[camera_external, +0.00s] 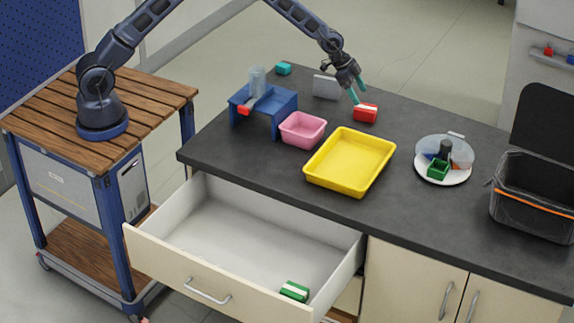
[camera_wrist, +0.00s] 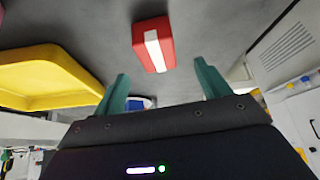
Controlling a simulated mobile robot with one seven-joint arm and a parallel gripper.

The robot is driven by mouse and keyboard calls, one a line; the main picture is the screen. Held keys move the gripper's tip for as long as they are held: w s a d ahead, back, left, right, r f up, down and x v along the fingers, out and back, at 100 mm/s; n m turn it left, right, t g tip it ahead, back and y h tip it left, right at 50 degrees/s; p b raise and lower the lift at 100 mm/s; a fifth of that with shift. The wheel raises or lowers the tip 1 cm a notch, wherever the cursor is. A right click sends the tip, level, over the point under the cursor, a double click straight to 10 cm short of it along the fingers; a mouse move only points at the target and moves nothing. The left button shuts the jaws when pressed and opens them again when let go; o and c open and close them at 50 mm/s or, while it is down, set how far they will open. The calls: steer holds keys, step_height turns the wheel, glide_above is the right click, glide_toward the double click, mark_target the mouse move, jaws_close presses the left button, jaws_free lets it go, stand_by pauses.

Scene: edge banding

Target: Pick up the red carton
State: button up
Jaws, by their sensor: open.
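The red carton (camera_external: 365,113) with a white stripe lies on the dark countertop, right of the pink tray and behind the yellow tray. In the wrist view the red carton (camera_wrist: 153,44) shows beyond and between the two green fingertips. My gripper (camera_external: 358,90) is open and empty, just above and slightly left of the carton in the external view. In the wrist view my gripper (camera_wrist: 160,82) has its fingers spread wide, with a visible gap to the carton.
A yellow tray (camera_external: 335,183), a pink tray (camera_external: 296,141) and a blue stand (camera_external: 280,103) are near. A black bin (camera_external: 530,190) is at right. The drawer (camera_external: 215,222) is open, with a green carton (camera_external: 294,291) inside.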

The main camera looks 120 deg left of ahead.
mark_target(361, 109)
steer(key=x, duration=0.2)
steer(key=shift+w+f, duration=0.15)
steer(key=shift+f, duration=0.15)
steer(key=shift+s+d+x, duration=0.1)
steer(key=shift+d+x, duration=0.05)
steer(key=shift+x, duration=1.1)
steer(key=shift+s+d+x, duration=0.1)
steer(key=shift+x, duration=1.15)
steer(key=shift+f, duration=0.1)
steer(key=c, duration=1.1)
